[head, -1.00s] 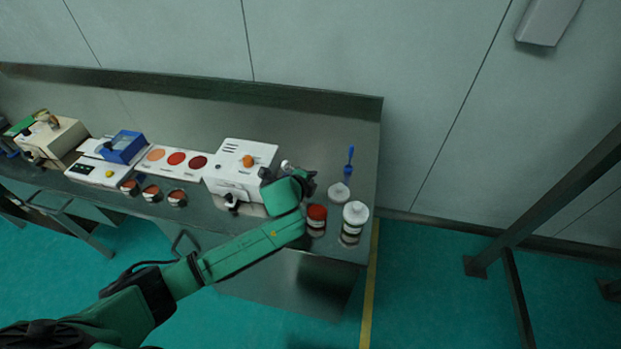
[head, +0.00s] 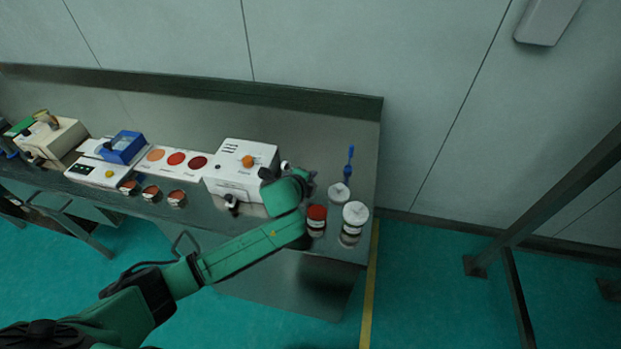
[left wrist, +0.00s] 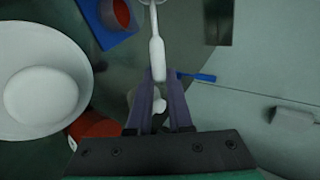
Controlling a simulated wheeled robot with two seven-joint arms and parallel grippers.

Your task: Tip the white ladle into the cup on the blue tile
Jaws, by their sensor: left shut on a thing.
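My left gripper (left wrist: 160,108) is shut on the handle of the white ladle (left wrist: 157,56) in the left wrist view. The handle runs up from the fingers, and the ladle's head is cut off at the top edge. A blue tile (left wrist: 88,14) lies at the upper left of that view, with a cup (left wrist: 121,14) on it that shows red inside. The cup is left of the ladle and apart from it. In the head view my left gripper (head: 302,182) is over the right part of the bench. The tile and cup cannot be made out there. My right gripper is not in view.
A white machine (head: 240,170) with an orange knob stands left of the gripper. A red-topped jar (head: 316,216), a white-topped jar (head: 355,213), a white dish (head: 339,194) and a blue-handled tool (head: 349,160) are near the bench's right end.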

